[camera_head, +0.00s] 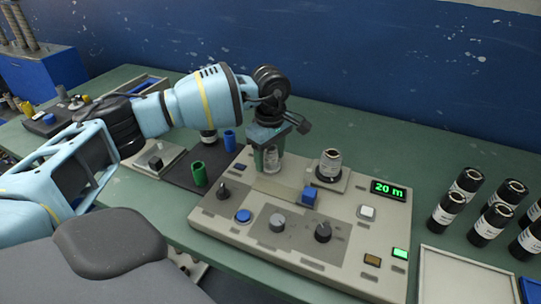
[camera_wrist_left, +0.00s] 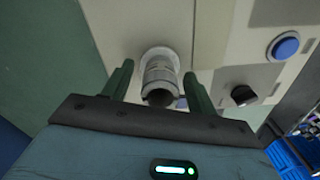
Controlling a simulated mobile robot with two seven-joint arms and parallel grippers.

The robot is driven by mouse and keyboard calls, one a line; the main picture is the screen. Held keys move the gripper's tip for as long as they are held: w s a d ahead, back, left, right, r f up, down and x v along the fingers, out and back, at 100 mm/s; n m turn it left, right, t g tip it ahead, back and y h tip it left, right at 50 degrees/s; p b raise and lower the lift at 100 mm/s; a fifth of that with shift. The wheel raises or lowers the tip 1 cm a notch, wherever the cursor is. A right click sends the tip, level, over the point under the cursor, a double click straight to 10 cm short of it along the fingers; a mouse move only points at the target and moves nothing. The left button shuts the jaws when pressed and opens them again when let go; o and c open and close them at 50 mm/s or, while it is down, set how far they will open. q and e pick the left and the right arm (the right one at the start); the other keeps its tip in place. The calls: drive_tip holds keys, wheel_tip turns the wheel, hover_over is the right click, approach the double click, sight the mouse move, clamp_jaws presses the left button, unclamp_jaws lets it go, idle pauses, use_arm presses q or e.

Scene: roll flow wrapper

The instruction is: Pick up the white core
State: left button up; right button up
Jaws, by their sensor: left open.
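A whitish hollow core (camera_head: 272,158) stands upright at the back left of the beige machine (camera_head: 230,205), partly hidden by my left gripper (camera_head: 268,158). In the left wrist view the core (camera_wrist_left: 160,75) stands on a pale round base, with its dark open top towards the camera. My left gripper (camera_wrist_left: 158,82) is open, with one green finger on each side of the core and a visible gap on both sides. My right gripper is not in view.
A labelled whitish roll (camera_head: 331,163) stands on a black base to the right. A green tube (camera_head: 199,174) and a blue tube (camera_head: 229,140) stand on a dark mat at left. Several black labelled rolls (camera_head: 465,187) stand at right near a pale tray (camera_head: 455,280). Knobs and buttons cover the machine's front.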

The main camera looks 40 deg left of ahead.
sight(271, 150)
use_arm(q)
drive_tip(key=shift+f, duration=0.1)
drive_tip(key=c, duration=1.1)
drive_tip(key=shift+o, duration=0.2)
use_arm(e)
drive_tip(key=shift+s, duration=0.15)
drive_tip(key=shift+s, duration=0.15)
use_arm(q)
drive_tip(key=shift+r, duration=0.6)
wheel_tip(271, 150, up, 2)
drive_tip(key=shift+r, duration=0.15)
drive_tip(key=s, duration=0.5)
drive_tip(key=s+d+r, duration=0.1)
drive_tip(key=s, duration=0.4)
drive_tip(key=s+d+b, duration=0.1)
drive_tip(key=s, duration=0.5)
drive_tip(key=shift+d+r, duration=0.2)
drive_tip(key=shift+r, duration=0.05)
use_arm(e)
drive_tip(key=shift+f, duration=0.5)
